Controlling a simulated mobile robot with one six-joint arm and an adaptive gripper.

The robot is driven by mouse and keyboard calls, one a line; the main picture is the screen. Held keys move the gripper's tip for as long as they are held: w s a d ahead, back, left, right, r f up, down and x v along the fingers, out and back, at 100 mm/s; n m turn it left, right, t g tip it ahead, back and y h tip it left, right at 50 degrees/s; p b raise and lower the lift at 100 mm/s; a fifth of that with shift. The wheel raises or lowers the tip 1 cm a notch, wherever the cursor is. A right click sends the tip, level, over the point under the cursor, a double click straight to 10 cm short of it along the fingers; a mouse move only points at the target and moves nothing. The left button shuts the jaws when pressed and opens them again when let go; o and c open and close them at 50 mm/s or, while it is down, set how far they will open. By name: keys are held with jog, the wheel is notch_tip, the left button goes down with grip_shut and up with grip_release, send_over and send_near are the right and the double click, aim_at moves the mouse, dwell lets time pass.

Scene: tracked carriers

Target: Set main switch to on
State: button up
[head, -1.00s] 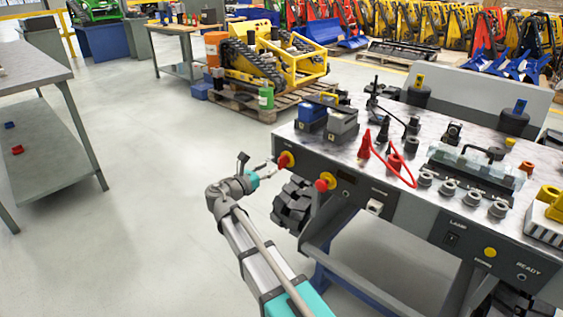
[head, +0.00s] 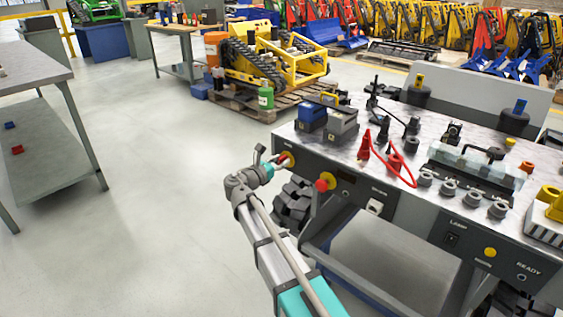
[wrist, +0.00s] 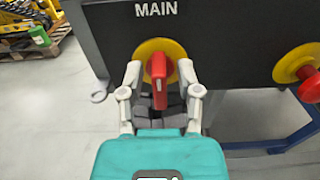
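The main switch is a red handle (wrist: 159,82) on a yellow round plate (wrist: 148,49), under the label MAIN in the wrist view. Its handle stands upright in that view. In the head view the switch (head: 286,158) is at the left end of the bench's front panel, partly behind my gripper. My gripper (wrist: 160,75) is open, with one finger on each side of the red handle. A gap shows between each finger and the handle. The fingertips are close to the yellow plate; I cannot tell whether they touch it.
A second red knob on yellow (head: 325,181) sits to the right on the same dark panel (head: 350,190). A black tracked part (head: 295,203) is beneath the panel's left end. The bench top (head: 345,145) carries batteries, posts and a red cable. Open floor lies to the left.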

grip_shut()
jog(key=shift+d, duration=0.2)
jog(key=shift+a, duration=0.1)
